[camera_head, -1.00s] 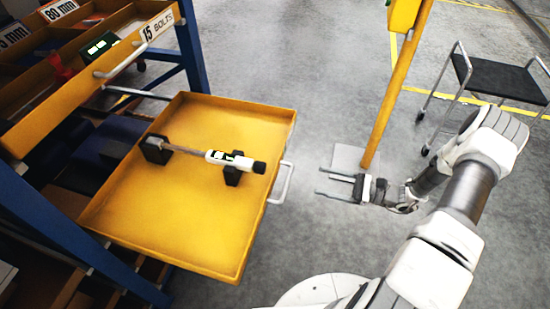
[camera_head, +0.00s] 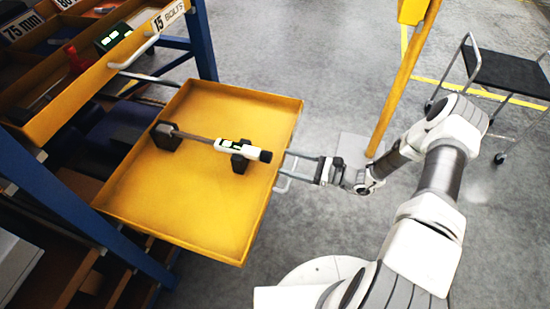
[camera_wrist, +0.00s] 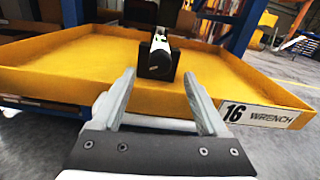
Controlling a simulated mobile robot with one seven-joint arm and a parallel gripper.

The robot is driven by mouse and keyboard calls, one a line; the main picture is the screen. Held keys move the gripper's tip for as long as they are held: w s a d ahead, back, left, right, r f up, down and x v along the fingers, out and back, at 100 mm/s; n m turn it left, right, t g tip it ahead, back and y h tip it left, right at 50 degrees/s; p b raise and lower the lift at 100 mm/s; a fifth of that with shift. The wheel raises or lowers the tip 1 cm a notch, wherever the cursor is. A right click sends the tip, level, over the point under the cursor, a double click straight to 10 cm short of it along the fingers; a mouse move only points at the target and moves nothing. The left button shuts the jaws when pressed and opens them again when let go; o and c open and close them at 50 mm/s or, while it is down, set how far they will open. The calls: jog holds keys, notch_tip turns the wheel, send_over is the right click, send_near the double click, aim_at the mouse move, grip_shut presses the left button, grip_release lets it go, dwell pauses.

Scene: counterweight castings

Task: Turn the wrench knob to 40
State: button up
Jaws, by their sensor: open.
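The torque wrench (camera_head: 206,140) lies across two black blocks in the yellow open drawer (camera_head: 182,222). Its white body and dark knob (camera_head: 265,156) point right, toward the drawer's handle side. In the wrist view the knob (camera_wrist: 160,61) faces me end-on, beyond my fingers and above the drawer's front wall. No scale number is readable. My gripper (camera_head: 290,164) is open and empty at the drawer's right edge, just right of the knob and apart from it. In the wrist view its two fingers (camera_wrist: 160,97) stand apart, with the drawer front between them.
The drawer handle (camera_head: 283,183) is close beside my fingers. The drawer front bears a "16 WRENCH" label (camera_wrist: 261,114). A "15 BOLTS" drawer (camera_head: 100,66) stands above left. A yellow post (camera_head: 403,80) rises behind my wrist; a black-topped cart (camera_head: 510,74) stands far right.

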aim_at(271, 158)
jog(key=x, duration=0.5)
grip_shut()
jog(key=shift+n+b, duration=0.5)
jog(key=shift+n, duration=1)
grip_release()
